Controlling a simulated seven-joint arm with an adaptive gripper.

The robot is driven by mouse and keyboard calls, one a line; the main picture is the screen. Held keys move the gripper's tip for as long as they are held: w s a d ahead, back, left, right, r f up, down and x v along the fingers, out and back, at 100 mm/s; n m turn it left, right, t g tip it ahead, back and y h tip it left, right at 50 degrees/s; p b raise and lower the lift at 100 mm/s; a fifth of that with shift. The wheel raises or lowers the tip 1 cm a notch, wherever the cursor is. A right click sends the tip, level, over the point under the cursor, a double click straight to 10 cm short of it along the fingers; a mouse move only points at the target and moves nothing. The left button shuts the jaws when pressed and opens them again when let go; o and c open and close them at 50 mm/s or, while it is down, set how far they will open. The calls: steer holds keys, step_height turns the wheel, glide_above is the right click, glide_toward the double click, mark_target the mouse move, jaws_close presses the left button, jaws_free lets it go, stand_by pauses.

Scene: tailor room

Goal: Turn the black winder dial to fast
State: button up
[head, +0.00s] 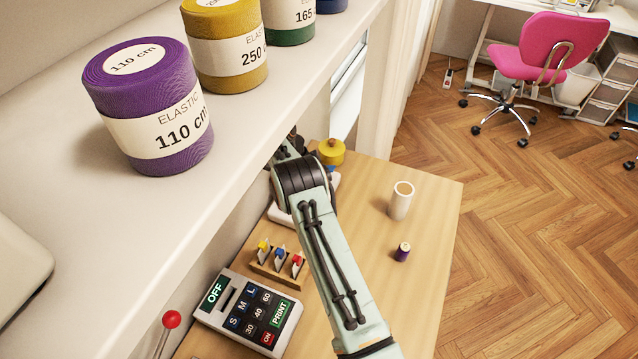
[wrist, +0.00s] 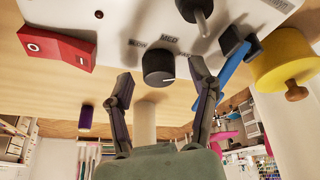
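The winder is a white unit (wrist: 115,25) in the wrist view, with a black dial (wrist: 158,68) on its face. Labels beside the dial read SLOW and MED; a third label to their right is partly hidden by a finger. A pale mark on the dial lies toward its right side; I cannot tell exactly which label it faces. My gripper (wrist: 160,73) is open, one finger on each side of the dial, with visible gaps. In the head view, my arm and the shelf hide the dial and most of the winder; part of its white base (head: 280,214) shows.
A red switch (wrist: 55,47), a metal post (wrist: 203,22), a blue lever (wrist: 232,62) and a yellow spool (wrist: 284,60) surround the dial. On the table are a label printer (head: 210,318), a small rack (head: 262,268), a cup (head: 400,203) and a purple thread spool (head: 402,252). A shelf (head: 235,160) overhangs the left.

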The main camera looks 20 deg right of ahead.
step_height(320, 180, up, 10)
stand_by(0.6)
